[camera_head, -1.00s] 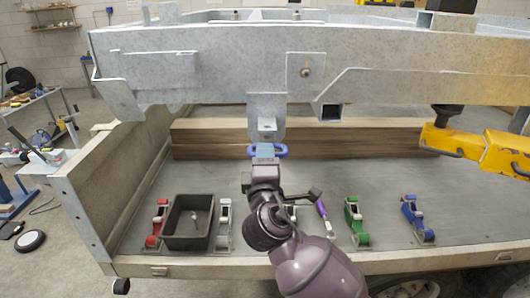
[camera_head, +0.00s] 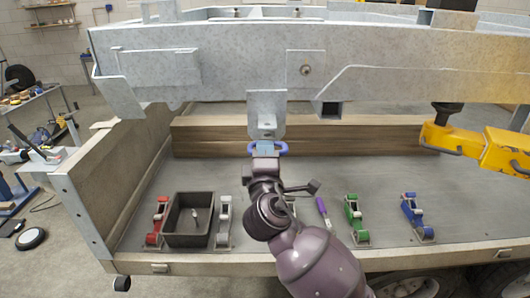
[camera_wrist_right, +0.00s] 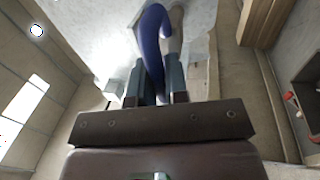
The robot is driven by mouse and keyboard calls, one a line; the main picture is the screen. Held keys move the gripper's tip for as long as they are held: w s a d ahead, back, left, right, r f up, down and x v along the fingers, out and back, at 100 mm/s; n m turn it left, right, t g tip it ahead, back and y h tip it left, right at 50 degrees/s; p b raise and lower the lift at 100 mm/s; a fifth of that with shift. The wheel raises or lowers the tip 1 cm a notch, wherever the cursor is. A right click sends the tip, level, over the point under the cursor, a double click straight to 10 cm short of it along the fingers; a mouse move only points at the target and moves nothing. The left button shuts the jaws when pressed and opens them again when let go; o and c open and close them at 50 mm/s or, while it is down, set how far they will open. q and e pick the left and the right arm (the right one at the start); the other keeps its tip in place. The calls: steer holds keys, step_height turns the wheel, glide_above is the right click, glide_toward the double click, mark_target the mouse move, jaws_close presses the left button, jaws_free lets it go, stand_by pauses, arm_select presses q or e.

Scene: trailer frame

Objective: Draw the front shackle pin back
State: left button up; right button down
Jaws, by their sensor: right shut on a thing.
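The blue-purple shackle (camera_head: 283,148) is at the grey bracket (camera_head: 266,110) that hangs below the trailer frame (camera_head: 220,62). My right gripper (camera_head: 265,150) is at the shackle, just below the bracket. In the right wrist view the curved shackle (camera_wrist_right: 152,35) runs down between the two dark teal fingers of my right gripper (camera_wrist_right: 155,85), which are shut on it. I cannot make out the shackle pin apart from the shackle. My left gripper is in neither view.
Below the frame is a grey deck with a wooden beam (camera_head: 340,137) behind. On it are a dark bin (camera_head: 175,241), red (camera_head: 157,222), silver (camera_head: 224,222), green (camera_head: 355,216) and blue (camera_head: 415,215) ratchets, and a purple-handled tool (camera_head: 321,206). A yellow device (camera_head: 500,150) hangs at right.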

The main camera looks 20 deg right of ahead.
steer(key=r+v, duration=0.1)
steer(key=v, duration=0.5)
steer(key=shift+s+p, duration=0.45)
steer(key=shift+s, duration=0.05)
steer(key=shift+a, duration=0.15)
steer(key=c, duration=1.2)
jaws_free()
steer(key=shift+r, duration=0.1)
steer(key=shift+c, duration=0.2)
steer(key=shift+o, duration=0.6)
steer(key=b+v, duration=0.2)
steer(key=v, duration=0.8)
steer(key=shift+s, duration=0.3)
steer(key=shift+a, duration=0.1)
